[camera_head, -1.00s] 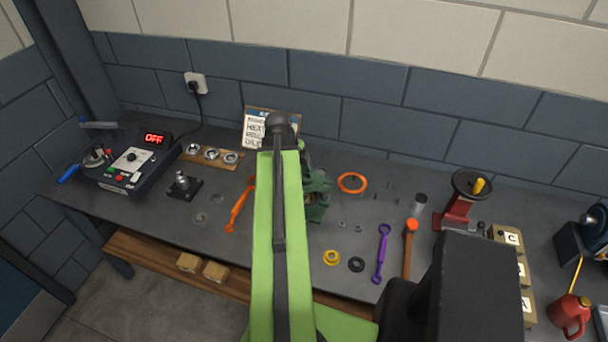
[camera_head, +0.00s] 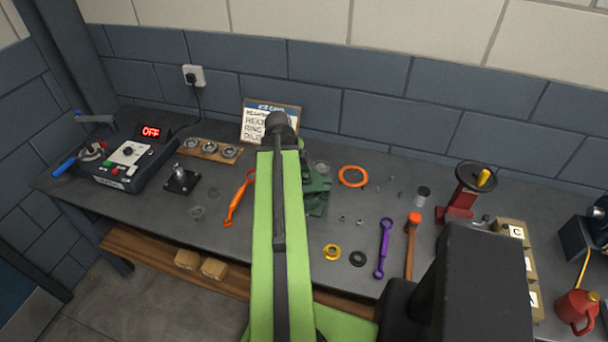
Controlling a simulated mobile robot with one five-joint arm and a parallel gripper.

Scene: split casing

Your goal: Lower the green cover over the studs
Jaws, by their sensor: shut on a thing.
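A dark green casing part (camera_head: 317,188) shows just right of my green arm, standing on the grey bench. The arm hides its left side, so I cannot tell whether this is the cover, the body under it, or both. A small round grey part (camera_head: 320,167) shows at its upper edge. No studs can be made out on the casing. My gripper is hidden behind my arm, so its jaws and anything between them do not show.
An orange ring (camera_head: 353,176), a yellow ring (camera_head: 332,252), a purple wrench (camera_head: 383,248) and a hammer (camera_head: 412,245) lie to the right. An orange wrench (camera_head: 239,198) lies left of the arm. A red press (camera_head: 464,195) stands further right. A sign (camera_head: 257,122) leans at the back.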

